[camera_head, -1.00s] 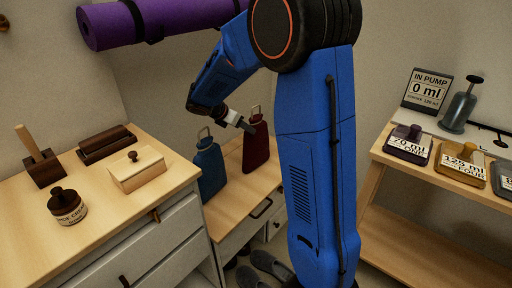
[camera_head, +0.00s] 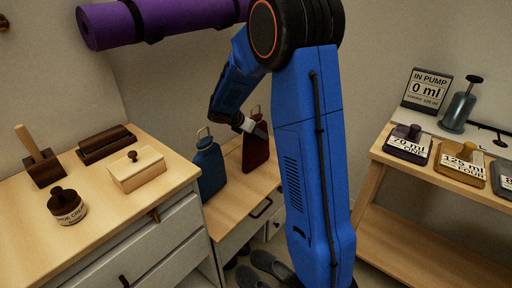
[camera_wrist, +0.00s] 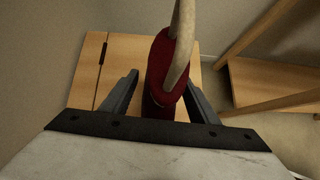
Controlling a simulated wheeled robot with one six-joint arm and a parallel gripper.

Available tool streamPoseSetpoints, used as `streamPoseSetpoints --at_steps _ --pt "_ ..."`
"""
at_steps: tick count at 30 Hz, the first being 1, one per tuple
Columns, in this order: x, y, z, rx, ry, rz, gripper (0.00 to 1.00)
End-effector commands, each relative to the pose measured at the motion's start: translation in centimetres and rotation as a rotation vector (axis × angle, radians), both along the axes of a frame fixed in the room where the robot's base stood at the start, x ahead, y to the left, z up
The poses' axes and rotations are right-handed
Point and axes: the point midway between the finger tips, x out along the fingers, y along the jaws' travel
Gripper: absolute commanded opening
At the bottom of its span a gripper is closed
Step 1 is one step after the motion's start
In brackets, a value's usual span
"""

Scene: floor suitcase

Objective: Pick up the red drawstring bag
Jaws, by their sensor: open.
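The red drawstring bag (camera_head: 256,150) stands upright on the low wooden bench, right of the blue bag (camera_head: 209,168). In the wrist view the red bag (camera_wrist: 160,72) shows from above, with its pale cord loop (camera_wrist: 182,42) rising toward the camera. My gripper (camera_head: 254,127) is at the top of the red bag. In the wrist view its two grey fingers (camera_wrist: 161,95) are open, one on each side of the bag. I cannot tell whether either finger touches it.
The low bench (camera_head: 228,204) has a drawer front. A cabinet (camera_head: 100,226) at left holds a brush, a jar and wooden blocks. A purple rolled mat (camera_head: 165,20) hangs above. Shoes (camera_head: 268,265) lie on the floor.

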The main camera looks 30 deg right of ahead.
Motion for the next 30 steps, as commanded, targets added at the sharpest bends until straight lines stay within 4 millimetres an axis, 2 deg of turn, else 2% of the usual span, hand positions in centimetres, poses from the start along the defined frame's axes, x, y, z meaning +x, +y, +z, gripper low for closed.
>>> streamPoseSetpoints --at_steps 3,4,10,11,23,26,30 --pt "0.0 0.0 0.0 0.0 0.0 0.0 0.55" --pt "0.0 0.0 0.0 0.0 0.0 0.0 0.5" --pt "0.0 0.0 0.0 0.0 0.0 0.0 0.02" --pt "0.0 0.0 0.0 0.0 0.0 0.0 0.0" --pt "0.0 0.0 0.5 0.0 -0.002 -0.001 0.0" --pt "0.0 0.0 1.4 0.0 -0.004 -0.001 0.0" --pt "0.1 0.0 3.9 0.0 -0.006 -0.001 0.0"
